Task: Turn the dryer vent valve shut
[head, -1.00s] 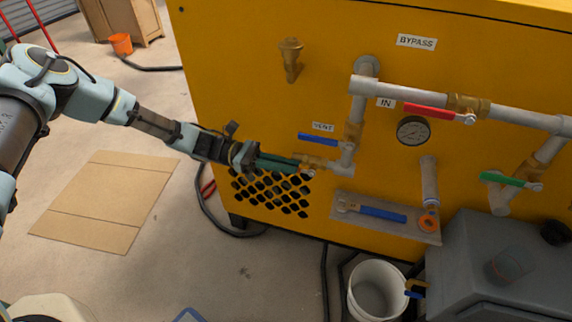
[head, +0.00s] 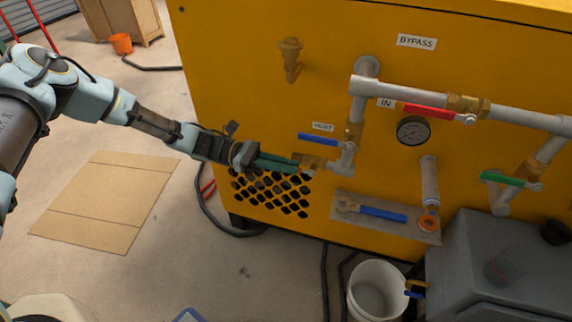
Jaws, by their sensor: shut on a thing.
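My gripper (head: 280,163) reaches in from the left, low in front of the yellow dryer panel. Its dark green fingers are shut at the lower brass valve (head: 313,163), on what looks like its handle. The fingers hide most of the held part, so its angle is hard to read. This valve sits at the left end of the short pipe below the grey riser. Just above is a small white label (head: 322,127), too blurred to read surely. Below the label, a blue lever (head: 318,139) lies nearly level beside another brass valve (head: 354,133).
A pressure gauge (head: 413,130), a red lever (head: 428,112) and a green lever (head: 503,180) are to the right. A shelf (head: 340,222) holds a blue-handled tool (head: 382,213). A white bucket (head: 378,292) and grey box (head: 470,255) stand below.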

